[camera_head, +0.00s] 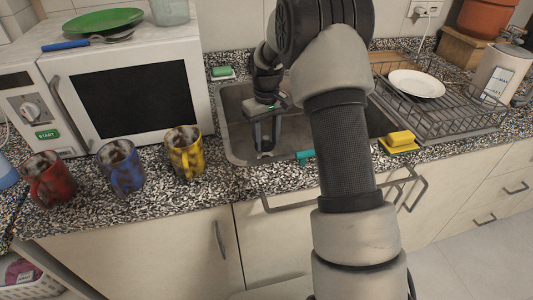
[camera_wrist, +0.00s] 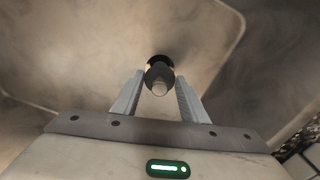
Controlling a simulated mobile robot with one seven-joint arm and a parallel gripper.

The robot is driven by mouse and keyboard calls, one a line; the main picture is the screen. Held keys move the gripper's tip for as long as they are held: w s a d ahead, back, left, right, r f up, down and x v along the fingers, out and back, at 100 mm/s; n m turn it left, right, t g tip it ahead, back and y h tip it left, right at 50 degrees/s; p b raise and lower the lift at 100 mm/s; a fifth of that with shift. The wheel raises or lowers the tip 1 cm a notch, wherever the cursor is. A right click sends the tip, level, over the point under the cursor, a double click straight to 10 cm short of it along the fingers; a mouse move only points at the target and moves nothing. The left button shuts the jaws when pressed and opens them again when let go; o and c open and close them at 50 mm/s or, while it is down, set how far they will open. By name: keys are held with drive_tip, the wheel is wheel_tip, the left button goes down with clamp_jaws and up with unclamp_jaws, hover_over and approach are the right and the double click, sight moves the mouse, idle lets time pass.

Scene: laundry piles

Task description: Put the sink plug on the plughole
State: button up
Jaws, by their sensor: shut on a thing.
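My gripper (camera_head: 265,152) reaches down into the sink basin (camera_head: 235,135), left of my forearm. The plug is close over the basin floor. The plughole cannot be told apart from the dark round part, and I cannot tell whether the plug touches the floor. In the head view the plug is too small to make out.
A white microwave (camera_head: 135,95) stands left of the sink. Red (camera_head: 48,178), blue (camera_head: 121,167) and yellow (camera_head: 185,152) mugs stand before it. A yellow sponge (camera_head: 401,138) and a wire dish rack (camera_head: 440,118) are at right. My forearm hides part of the sink.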

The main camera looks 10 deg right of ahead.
sight(267, 146)
drive_tip(key=shift+f+b, duration=0.5)
drive_tip(key=shift+f, duration=1.85)
drive_tip(key=shift+f, duration=0.15)
drive_tip(key=o, duration=1)
drive_tip(key=shift+o, duration=0.3)
